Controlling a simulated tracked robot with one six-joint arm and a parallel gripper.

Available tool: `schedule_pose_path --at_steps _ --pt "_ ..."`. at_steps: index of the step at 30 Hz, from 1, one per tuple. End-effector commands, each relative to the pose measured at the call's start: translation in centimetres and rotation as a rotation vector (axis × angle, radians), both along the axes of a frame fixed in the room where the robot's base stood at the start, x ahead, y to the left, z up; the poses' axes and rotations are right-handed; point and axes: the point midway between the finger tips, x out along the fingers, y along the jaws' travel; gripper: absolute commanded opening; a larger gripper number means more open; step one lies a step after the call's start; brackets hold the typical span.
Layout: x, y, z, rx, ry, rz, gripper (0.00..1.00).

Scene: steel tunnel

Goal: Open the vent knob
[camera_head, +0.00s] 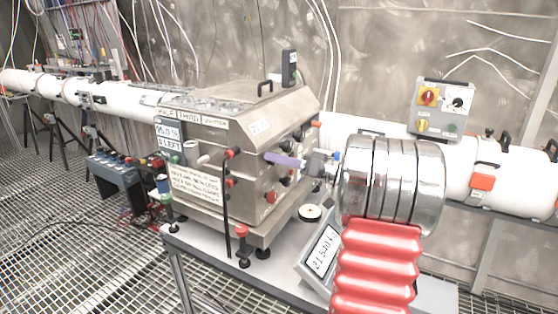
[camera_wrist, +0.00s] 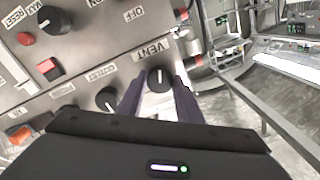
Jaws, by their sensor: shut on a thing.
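The vent knob (camera_wrist: 159,79) is a round black knob with a white pointer line, below the label VENT on a steel panel. The line runs nearly straight up and down in the wrist view. My gripper (camera_wrist: 158,88) has one purple finger on each side of the knob and is shut on it. In the head view my gripper (camera_head: 270,158) reaches from the right to the side face of the steel box (camera_head: 255,135). The knob cannot be made out there, behind the fingers.
Other black knobs (camera_wrist: 107,98) and a red button (camera_wrist: 46,66) sit on the panel left of the vent knob. A weighing display (camera_head: 322,250) stands on the bench. A grey switch box (camera_head: 440,108) is mounted at right. White pipes run along the wall.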

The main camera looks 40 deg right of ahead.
Motion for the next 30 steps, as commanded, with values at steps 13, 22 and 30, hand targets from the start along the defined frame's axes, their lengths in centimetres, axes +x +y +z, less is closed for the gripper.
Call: schedule_pose_path --at_steps 13,22,30 --pt "0.0 -0.1 0.0 -0.001 0.0 -0.002 0.51" --pt "-0.7 -0.3 0.0 -0.001 0.0 -0.003 0.51" --pt "-4.3 -1.7 0.0 -0.002 -0.001 -0.005 0.51"
